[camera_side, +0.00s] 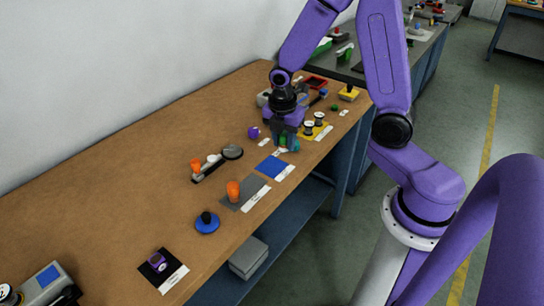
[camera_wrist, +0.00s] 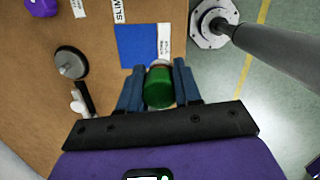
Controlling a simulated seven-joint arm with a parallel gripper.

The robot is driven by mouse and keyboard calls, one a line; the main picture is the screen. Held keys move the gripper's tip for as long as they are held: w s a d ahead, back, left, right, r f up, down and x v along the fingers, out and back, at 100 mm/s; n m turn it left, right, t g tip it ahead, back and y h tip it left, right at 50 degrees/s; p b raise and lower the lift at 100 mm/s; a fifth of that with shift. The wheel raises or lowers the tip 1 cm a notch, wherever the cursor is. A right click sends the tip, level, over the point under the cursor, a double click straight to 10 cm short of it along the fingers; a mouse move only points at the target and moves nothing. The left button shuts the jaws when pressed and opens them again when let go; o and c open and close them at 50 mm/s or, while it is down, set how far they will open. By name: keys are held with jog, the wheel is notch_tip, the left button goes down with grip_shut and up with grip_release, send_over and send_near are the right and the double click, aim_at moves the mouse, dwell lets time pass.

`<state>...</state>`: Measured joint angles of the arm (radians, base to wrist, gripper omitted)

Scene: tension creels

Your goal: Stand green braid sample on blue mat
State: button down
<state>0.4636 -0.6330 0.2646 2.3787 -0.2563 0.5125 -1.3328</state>
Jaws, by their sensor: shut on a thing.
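My gripper (camera_wrist: 160,92) is shut on the green braid sample (camera_wrist: 158,90), a green cylinder with a pale end, seen between the two blue-grey fingers in the wrist view. In the side view my gripper (camera_side: 287,143) is over the table beyond the blue mat, and the green sample (camera_side: 283,141) shows partly between the fingers. The blue mat (camera_side: 271,166) is a bare square with a white label beside it. In the wrist view the blue mat (camera_wrist: 137,44) lies just ahead of the fingers. I cannot tell the exact height of the sample above the table.
A grey mat (camera_side: 248,190) with an orange item (camera_side: 233,190) lies on the near side of the blue mat. A yellow mat (camera_side: 318,132) with spools is behind the gripper. A dark stand with a grey disc (camera_side: 232,152) is to the left. A purple piece (camera_side: 254,132) lies nearby.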

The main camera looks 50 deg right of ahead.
send_over(273, 165)
jog(key=f, duration=0.5)
jog(key=shift+s+a+f, duration=0.1)
jog(key=shift+s+a, duration=0.1)
jog(key=shift+a, duration=0.1)
jog(key=shift+w+f, duration=0.2)
jog(key=shift+f, duration=1.5)
jog(key=shift+f, duration=0.15)
jog(key=c, duration=0.8)
grip_release()
